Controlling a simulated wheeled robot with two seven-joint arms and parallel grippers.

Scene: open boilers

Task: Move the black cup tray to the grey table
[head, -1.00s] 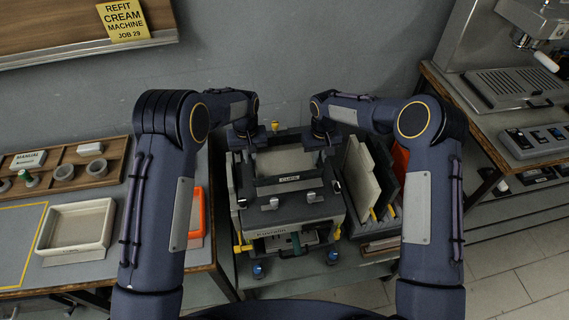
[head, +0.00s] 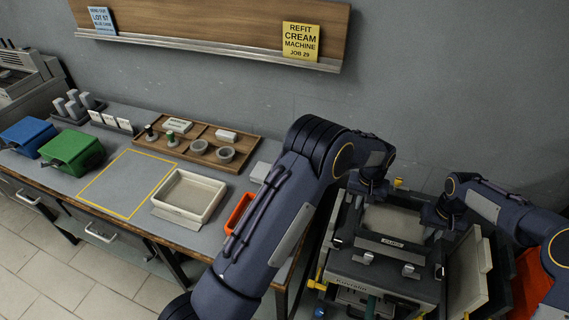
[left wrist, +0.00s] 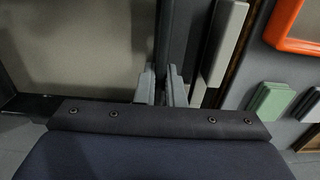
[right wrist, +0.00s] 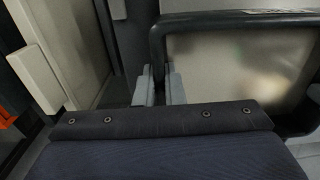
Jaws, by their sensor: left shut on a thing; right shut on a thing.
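The black cup tray (head: 402,247), with a label reading CUPS, sits on top of a boxy grey machine (head: 385,287) at the right of the head view. My left gripper (head: 368,190) is shut on its left side and my right gripper (head: 437,213) is shut on its right side. In the left wrist view the fingers (left wrist: 159,86) close on the dark rail. Whether the tray touches the machine is unclear.
A white tray (head: 186,213) stands beside the outlined square, with a wooden rack (head: 207,133) of small parts behind. Green (head: 72,150) and blue (head: 27,134) bins are further left. The outlined area is bare. Upright panels (head: 467,265) stand right of the machine.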

